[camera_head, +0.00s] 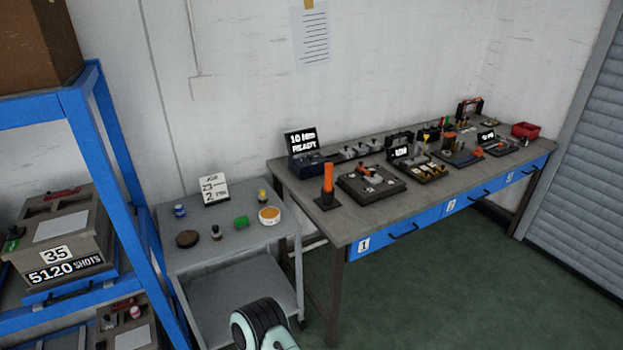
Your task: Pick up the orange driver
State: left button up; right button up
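The orange driver (328,178) stands upright in a dark square holder (327,202) at the near left corner of the long workbench (343,229). Its orange handle points up, and its lower end is hidden in the holder. No gripper shows in this view. A black ribbed and pale part at the bottom edge looks like a piece of my own arm, far from the driver.
A grey cart (232,244) with small jars and a green block stands left of the bench. A blue rack (85,128) rises at the left. Fixtures fill the bench right of the driver, near a display (302,143). Green floor (440,285) in front is clear.

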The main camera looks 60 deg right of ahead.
aim_at(328, 166)
jog(key=k+l+u, duration=0.15)
jog(key=l, duration=0.2)
jog(key=k+l+u, duration=0.15)
jog(key=l, duration=0.15)
jog(key=k+l+u, duration=0.15)
jog(key=l, duration=0.2)
jog(key=k+l+u, duration=0.1)
jog(key=k+l, duration=0.2)
jog(key=l, duration=0.15)
jog(key=k+l, duration=0.3)
jog(key=l, duration=0.15)
jog(key=u, duration=0.05)
